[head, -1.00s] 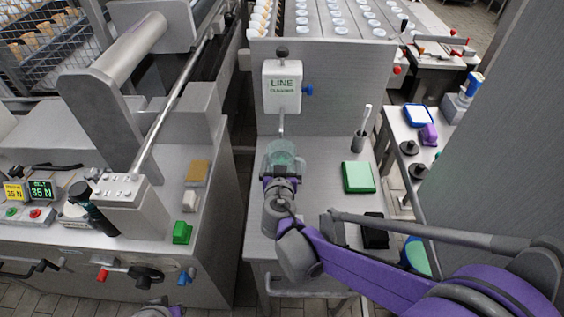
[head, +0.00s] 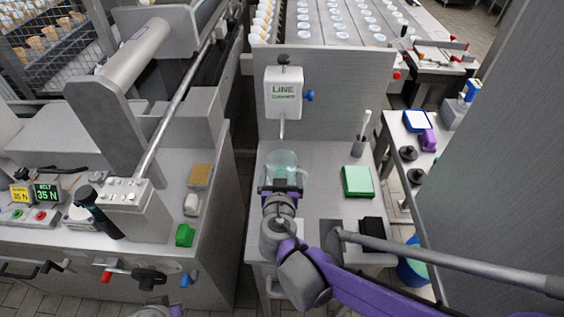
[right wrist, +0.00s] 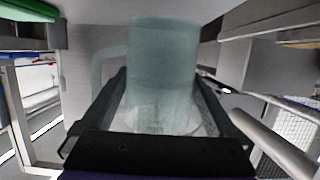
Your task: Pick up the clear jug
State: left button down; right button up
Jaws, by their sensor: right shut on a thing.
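The clear jug (head: 283,162) stands upright, pale green and see-through, at the small grey table below the white cleaner dispenser. My right gripper (head: 281,187) is shut on the jug from the front. In the right wrist view the jug (right wrist: 163,75) fills the middle between the two dark fingers of the gripper (right wrist: 160,110), and its handle (right wrist: 105,75) shows on the left. I cannot tell whether the jug's base touches the table. My left gripper is not clearly in view; only a bit of my left arm shows at the bottom edge.
The white line cleaner dispenser (head: 284,93) hangs on the panel with its spout (head: 282,128) just above the jug. A green pad (head: 357,181), a black block (head: 372,234) and a grey holder with a white-handled tool (head: 358,146) stand to the right. A metal machine is on the left.

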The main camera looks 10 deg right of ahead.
pick_arm(q)
jog(key=shift+r+p, duration=0.55)
jog(key=shift+r, duration=0.1)
pick_arm(e)
jog(key=shift+s+a, duration=0.6)
jog(key=shift+s, duration=1.4)
jog(key=shift+s+a, duration=0.55)
jog(key=shift+s, duration=1.45)
jog(key=shift+s+a, duration=0.6)
jog(key=shift+s, duration=1.4)
jog(key=shift+s, duration=0.1)
